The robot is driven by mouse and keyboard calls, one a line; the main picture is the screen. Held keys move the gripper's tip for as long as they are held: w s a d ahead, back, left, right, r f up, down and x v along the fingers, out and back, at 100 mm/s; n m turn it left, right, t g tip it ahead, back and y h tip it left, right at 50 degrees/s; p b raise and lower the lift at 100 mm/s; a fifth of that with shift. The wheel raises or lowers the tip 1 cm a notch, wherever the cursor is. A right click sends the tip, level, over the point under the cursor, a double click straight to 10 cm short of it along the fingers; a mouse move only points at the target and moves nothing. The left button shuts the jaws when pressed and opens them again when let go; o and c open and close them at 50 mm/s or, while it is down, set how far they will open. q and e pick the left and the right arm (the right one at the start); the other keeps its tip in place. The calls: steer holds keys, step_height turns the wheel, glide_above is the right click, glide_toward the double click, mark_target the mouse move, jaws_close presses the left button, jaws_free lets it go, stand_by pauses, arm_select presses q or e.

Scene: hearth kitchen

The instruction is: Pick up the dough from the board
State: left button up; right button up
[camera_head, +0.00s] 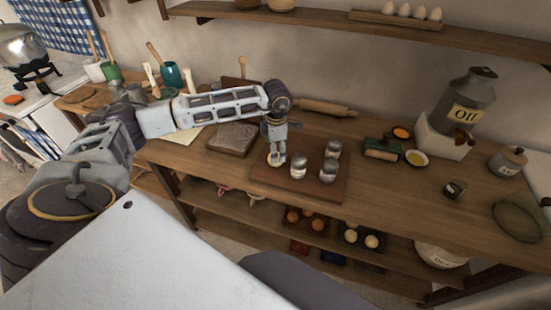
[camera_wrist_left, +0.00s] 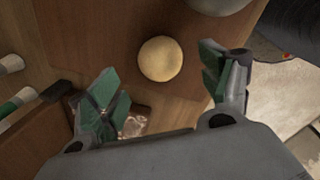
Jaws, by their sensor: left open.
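The dough is a pale round ball (camera_wrist_left: 160,59) on the brown wooden board, seen in the left wrist view between and beyond my open fingers. In the head view only part of the dough (camera_head: 270,159) shows beside the fingertips. The board (camera_head: 322,193) lies on the wooden counter and also shows in the left wrist view (camera_wrist_left: 90,30). My left gripper (camera_head: 277,160) points down over the board's left part, at the dough. In the left wrist view its green-padded fingers (camera_wrist_left: 165,90) are apart with nothing between them. My right gripper is not in view.
A rolling pin (camera_head: 328,107) lies behind. A dark slab (camera_head: 233,138) lies left of the board. An oil can (camera_head: 465,97) stands at right.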

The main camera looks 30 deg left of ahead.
arm_select(q)
steer(key=shift+f, duration=0.6)
step_height(320, 180, down, 3)
steer(key=shift+a+r+p, duration=0.1)
steer(key=shift+p, duration=0.45)
steer(key=shift+w+f, duration=0.1)
steer(key=shift+f, duration=0.45)
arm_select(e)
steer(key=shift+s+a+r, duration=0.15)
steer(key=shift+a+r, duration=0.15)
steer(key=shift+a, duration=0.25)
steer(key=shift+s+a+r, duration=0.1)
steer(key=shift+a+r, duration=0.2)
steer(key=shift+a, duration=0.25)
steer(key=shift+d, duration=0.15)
